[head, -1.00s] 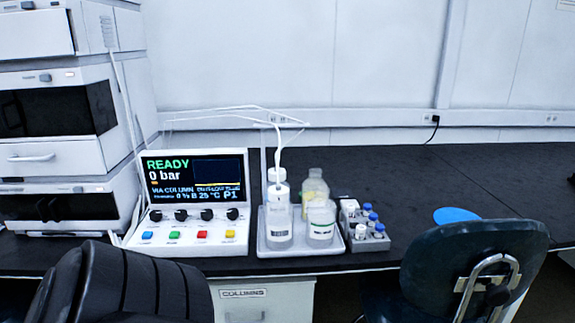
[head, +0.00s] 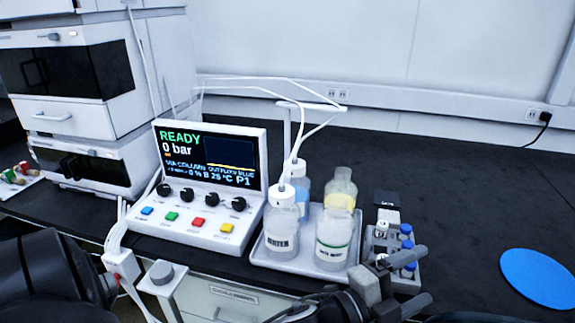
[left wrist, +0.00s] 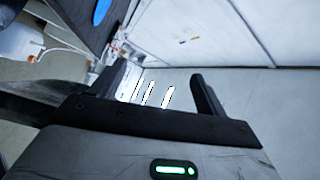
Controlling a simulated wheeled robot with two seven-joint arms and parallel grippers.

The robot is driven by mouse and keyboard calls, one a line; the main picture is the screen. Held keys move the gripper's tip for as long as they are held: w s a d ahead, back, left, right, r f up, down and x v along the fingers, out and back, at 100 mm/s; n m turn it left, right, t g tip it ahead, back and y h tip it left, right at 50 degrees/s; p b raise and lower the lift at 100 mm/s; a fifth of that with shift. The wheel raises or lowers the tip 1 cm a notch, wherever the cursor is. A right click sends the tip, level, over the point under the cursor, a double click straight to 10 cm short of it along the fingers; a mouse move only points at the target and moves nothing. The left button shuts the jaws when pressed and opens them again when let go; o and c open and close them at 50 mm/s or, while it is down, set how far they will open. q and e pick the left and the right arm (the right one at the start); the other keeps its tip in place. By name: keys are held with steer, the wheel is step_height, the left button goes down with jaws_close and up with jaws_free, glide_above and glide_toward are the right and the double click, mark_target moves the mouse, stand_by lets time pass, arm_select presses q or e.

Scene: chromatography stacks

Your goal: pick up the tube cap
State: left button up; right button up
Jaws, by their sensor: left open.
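A small grey rack (head: 408,284) holds several vials with blue caps (head: 407,245) and white caps at the right of the bench items in the head view. I cannot tell which of these, if any, is the tube cap; no loose cap is clear. My left gripper (head: 425,276) is open in front of the rack, its dark fingers overlapping the rack's near part in the picture. In the left wrist view the open left gripper (left wrist: 160,74) has nothing between its fingers. The right gripper is not identifiable.
Left of the rack stands a grey tray (head: 262,252) with several bottles, including a clear one with a green line (head: 334,240), and thin tubing above. A control panel (head: 200,190) is further left. A blue disc (head: 540,278) lies right. Bench behind the disc is clear.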

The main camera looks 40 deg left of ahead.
arm_select(q)
steer(key=w+d+r+m+g+h, duration=0.2)
steer(key=d+r+m+g+h, duration=0.25)
steer(key=r+m+h, duration=1)
steer(key=m+g+y, duration=1)
steer(key=m+y, duration=1.6)
steer(key=m, duration=0.5)
glide_toward(294, 163)
steer(key=shift+t, duration=0.35)
steer(key=shift+s+b+x, duration=0.15)
steer(key=shift+x, duration=1.95)
steer(key=shift+s+b+x, duration=0.15)
steer(key=shift+x, duration=2)
steer(key=shift+d+f+h, duration=0.1)
steer(key=shift+h, duration=0.15)
